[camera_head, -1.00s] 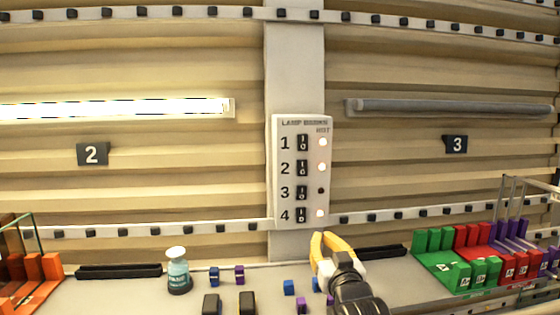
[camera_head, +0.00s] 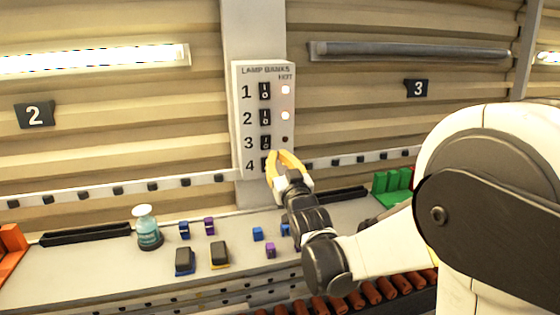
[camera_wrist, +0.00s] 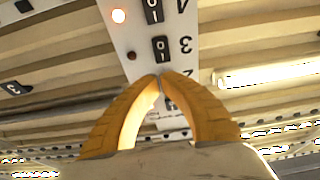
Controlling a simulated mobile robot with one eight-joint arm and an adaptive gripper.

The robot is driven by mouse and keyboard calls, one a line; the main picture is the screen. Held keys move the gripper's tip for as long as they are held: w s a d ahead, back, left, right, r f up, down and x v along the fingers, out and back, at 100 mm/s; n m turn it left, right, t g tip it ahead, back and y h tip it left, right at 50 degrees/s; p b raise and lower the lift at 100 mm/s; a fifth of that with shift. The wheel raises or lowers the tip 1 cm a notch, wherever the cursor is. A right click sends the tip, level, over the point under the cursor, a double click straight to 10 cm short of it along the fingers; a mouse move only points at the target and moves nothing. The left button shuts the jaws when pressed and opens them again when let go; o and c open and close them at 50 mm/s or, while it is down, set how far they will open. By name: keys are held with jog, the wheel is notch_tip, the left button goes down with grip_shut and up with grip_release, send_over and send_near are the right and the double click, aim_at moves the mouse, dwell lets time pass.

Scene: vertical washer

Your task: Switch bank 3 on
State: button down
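The lamp panel (camera_head: 246,120) on the white post has rocker switches numbered 1 to 4. Switch 3 (camera_head: 264,142) has a dark indicator (camera_head: 285,139) beside it; lights 1 and 2 glow. The wrist view shows the panel upside down, with switch 3 (camera_wrist: 161,48) just beyond my fingertips and a lit indicator by switch 4 (camera_wrist: 153,11). The lamp tube (camera_head: 410,51) above sign 3 (camera_head: 417,88) is dark. My yellow gripper (camera_head: 276,154) is shut and empty, its tips together in the wrist view (camera_wrist: 160,77). It partly covers switch 4 and hides its light. Contact cannot be told.
A bench (camera_head: 100,275) runs below the panel. It holds a glass bottle (camera_head: 148,230), small blue and purple blocks, two dark blocks (camera_head: 219,254) and green bins (camera_head: 392,182). A perforated rail (camera_head: 130,188) crosses the wall. My arm fills the right side.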

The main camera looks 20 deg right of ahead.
aim_at(269, 136)
jog(key=w, duration=0.3)
jog(key=w+r, duration=0.1)
jog(key=w, duration=0.5)
jog(key=shift+r, duration=0.25)
jog(key=shift+w+r, duration=0.2)
jog(key=shift+w, duration=0.35)
jog(key=shift+s, duration=0.15)
